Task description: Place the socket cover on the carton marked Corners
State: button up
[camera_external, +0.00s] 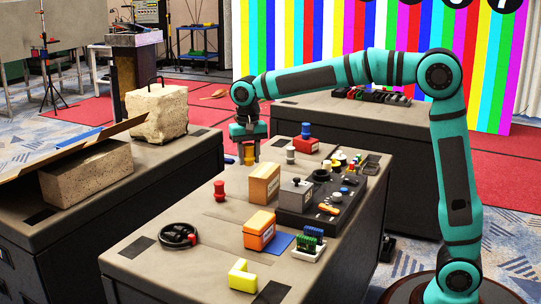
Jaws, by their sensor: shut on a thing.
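My gripper (248,148) points down above the far left part of the middle table and is shut on a small yellow-orange piece (249,157). I cannot tell whether this piece is the socket cover. A tan carton (263,186) stands upright near the table's middle, in front of my gripper. An orange carton (258,231) with a pale label stands nearer the front. A red box (304,147) lies at the back with a blue knob above it. The labels are too small to read, so I cannot tell which carton is marked Corners.
A dark control panel (322,199) with knobs fills the table's right side. A red knobbed piece (219,191), black ring (178,235), blue sheet (279,243), green-block tray (309,246) and yellow bracket (242,276) lie around. The table's left strip is mostly clear.

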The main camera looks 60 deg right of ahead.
notch_tip(320, 180, up, 5)
send_over(265, 170)
jog(key=shift+f, duration=4.95)
jog(key=shift+f, duration=0.1)
jog(key=o, duration=1)
jog(key=shift+c, duration=0.2)
notch_tip(265, 170, up, 12)
